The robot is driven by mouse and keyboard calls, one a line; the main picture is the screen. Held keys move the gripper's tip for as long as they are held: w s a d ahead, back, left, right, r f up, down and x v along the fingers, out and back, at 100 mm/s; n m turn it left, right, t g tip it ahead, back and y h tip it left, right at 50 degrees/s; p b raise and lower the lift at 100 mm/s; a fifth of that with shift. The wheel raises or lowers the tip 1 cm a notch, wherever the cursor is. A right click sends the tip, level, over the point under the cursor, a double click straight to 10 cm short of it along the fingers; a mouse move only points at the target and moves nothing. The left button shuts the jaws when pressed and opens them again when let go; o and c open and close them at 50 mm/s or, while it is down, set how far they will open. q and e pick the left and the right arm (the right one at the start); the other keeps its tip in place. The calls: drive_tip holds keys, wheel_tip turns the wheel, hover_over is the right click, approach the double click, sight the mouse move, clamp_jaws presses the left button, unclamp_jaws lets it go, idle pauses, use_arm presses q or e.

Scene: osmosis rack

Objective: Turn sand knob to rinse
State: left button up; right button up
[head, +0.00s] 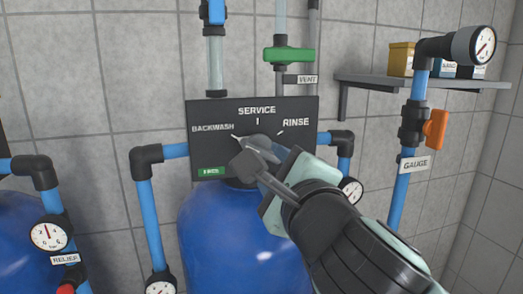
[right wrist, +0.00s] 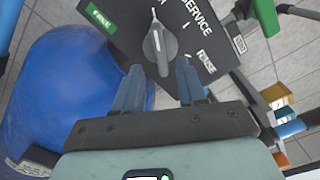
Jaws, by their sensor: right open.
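The grey knob (right wrist: 160,46) sits on a dark control panel (head: 220,108) marked BACKWASH, SERVICE and RINSE. In the right wrist view its narrow grip points toward the upper mark, on the BACKWASH side. In the head view my right gripper (head: 255,155) partly covers the knob. My right gripper is open in the right wrist view (right wrist: 160,68), its fingertips apart near the knob's lower end. I cannot tell whether they touch it. The panel's green label also shows (head: 211,172), but its text is too small to read surely. My left gripper is out of view.
A blue tank (head: 225,235) stands below the panel, with blue pipes (head: 153,220) beside it. A green vent valve (head: 289,55) is above. On the right are a gauge pipe with an orange handle (head: 436,129) and a wall shelf (head: 380,80) with boxes.

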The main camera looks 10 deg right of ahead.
sight(264, 155)
drive_tip(key=w, duration=0.5)
drive_tip(key=shift+p, duration=0.4)
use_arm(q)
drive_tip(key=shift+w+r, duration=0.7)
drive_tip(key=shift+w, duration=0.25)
use_arm(e)
drive_tip(key=shift+s, duration=0.1)
clamp_jaws()
